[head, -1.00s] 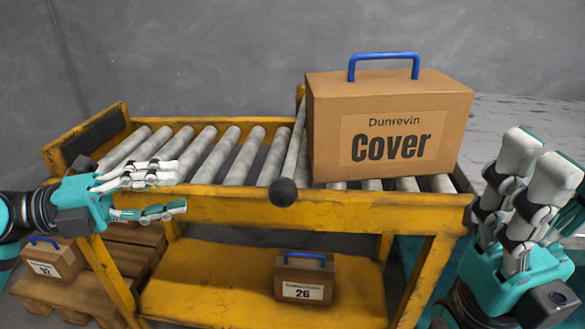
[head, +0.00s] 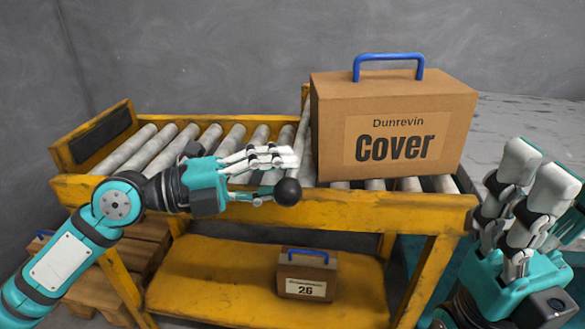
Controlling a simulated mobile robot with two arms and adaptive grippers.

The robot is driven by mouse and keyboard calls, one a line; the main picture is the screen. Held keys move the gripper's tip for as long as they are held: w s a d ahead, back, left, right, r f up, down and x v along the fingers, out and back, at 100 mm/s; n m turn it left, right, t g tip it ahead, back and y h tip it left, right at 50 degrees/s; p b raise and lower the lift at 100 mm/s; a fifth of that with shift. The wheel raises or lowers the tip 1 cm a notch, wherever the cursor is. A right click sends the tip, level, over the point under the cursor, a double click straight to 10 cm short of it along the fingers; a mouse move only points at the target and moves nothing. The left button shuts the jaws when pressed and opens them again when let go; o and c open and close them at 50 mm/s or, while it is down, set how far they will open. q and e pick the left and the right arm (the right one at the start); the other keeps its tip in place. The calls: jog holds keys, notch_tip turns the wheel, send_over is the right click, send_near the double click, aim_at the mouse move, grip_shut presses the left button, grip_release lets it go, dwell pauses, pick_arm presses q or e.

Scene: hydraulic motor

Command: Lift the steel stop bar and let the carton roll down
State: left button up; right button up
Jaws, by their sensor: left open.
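The carton (head: 395,125) is a brown box marked "Dunrevin Cover" with a blue handle on top. It stands on the right part of the roller conveyor. The steel stop bar (head: 303,135) lies across the rollers against the carton's left side, with a black ball knob (head: 287,191) at its near end. My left gripper (head: 275,176) is open, its fingers just left of the knob; I cannot tell whether they touch it. My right gripper (head: 528,190) is at the right edge, fingers raised, clear of the carton; its opening is unclear.
The yellow conveyor frame (head: 350,207) has a raised end stop with a black pad (head: 100,135) at the left. The rollers (head: 165,147) left of the bar are free. A small box marked 26 (head: 307,275) sits on the lower shelf. A wooden pallet (head: 135,250) stands at lower left.

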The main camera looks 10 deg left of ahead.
pick_arm(q)
jog(key=shift+x, duration=1.1)
grip_shut()
